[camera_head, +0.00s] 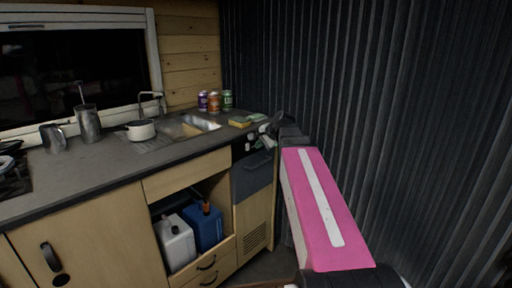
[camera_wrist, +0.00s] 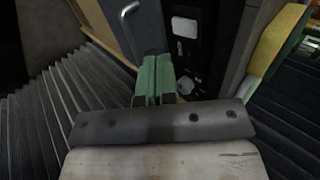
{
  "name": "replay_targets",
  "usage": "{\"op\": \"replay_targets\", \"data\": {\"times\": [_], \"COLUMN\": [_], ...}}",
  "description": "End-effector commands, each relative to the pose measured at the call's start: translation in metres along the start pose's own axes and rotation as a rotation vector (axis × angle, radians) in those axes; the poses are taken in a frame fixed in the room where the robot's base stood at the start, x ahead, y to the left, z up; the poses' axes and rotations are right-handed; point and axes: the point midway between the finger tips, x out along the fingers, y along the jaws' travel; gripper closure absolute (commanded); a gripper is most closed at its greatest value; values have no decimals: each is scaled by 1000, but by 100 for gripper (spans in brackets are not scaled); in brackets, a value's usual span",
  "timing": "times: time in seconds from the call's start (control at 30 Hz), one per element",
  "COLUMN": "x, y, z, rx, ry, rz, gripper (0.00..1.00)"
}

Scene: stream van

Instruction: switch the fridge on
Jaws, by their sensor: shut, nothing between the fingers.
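The fridge (camera_head: 252,174) is a dark grey front set under the right end of the counter. In the wrist view its grey door (camera_wrist: 112,28) with a light handle (camera_wrist: 129,9) is at upper left. Beside the door is a black control panel (camera_wrist: 188,50) with a white label and a pale round knob (camera_wrist: 186,85). My gripper (camera_wrist: 154,62) has green fingers closed together with nothing between them. The fingertips are in front of the panel, just left of the knob; I cannot tell whether they touch it. In the head view my arm partly hides the panel.
A yellow and green sponge (camera_head: 240,122) lies on the counter edge near my gripper. Several cans (camera_head: 214,102) stand behind the sink (camera_head: 201,122). A pot (camera_head: 141,130) is farther left. Blue (camera_head: 205,228) and white (camera_head: 175,243) canisters sit below. A corrugated dark wall (camera_head: 400,110) is close on the right.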

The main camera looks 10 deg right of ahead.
Motion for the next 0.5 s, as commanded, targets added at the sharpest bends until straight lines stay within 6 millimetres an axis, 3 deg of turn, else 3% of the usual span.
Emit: {"op": "replay_targets", "data": {"times": [0.2, 0.5], "x": [-41, -73], "y": [0, 0], "z": [0, 0], "rx": [1, 1], "ry": [1, -1], "rz": [-1, 1], "gripper": [100, 100]}}
